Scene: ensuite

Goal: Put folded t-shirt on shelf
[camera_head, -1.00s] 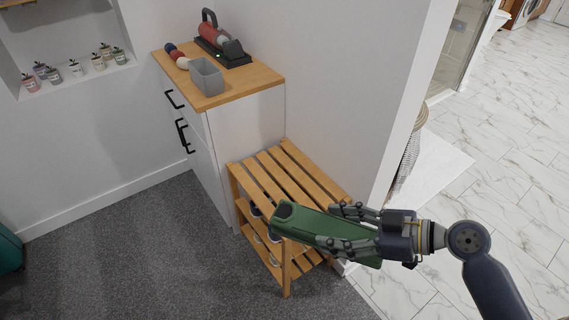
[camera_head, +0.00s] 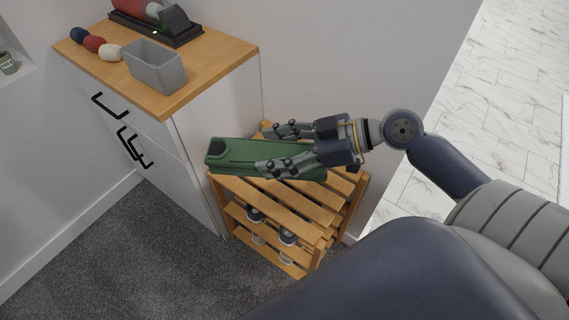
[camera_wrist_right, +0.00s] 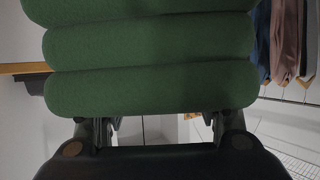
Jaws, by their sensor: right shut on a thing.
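The folded green t-shirt (camera_head: 232,155) is held in my right gripper (camera_head: 285,148), above the slatted wooden shelf (camera_head: 290,200). My right gripper's fingers are shut on its right end, one on each side. In the right wrist view the green t-shirt (camera_wrist_right: 150,60) fills the middle as thick stacked folds, between the fingers. The t-shirt covers part of the shelf's top slats. I cannot tell how high it is above them. My left gripper is not in view.
Small pale objects (camera_head: 287,236) sit on the shelf's lower levels. A wall is behind. Grey carpet (camera_head: 140,240) is clear in front.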

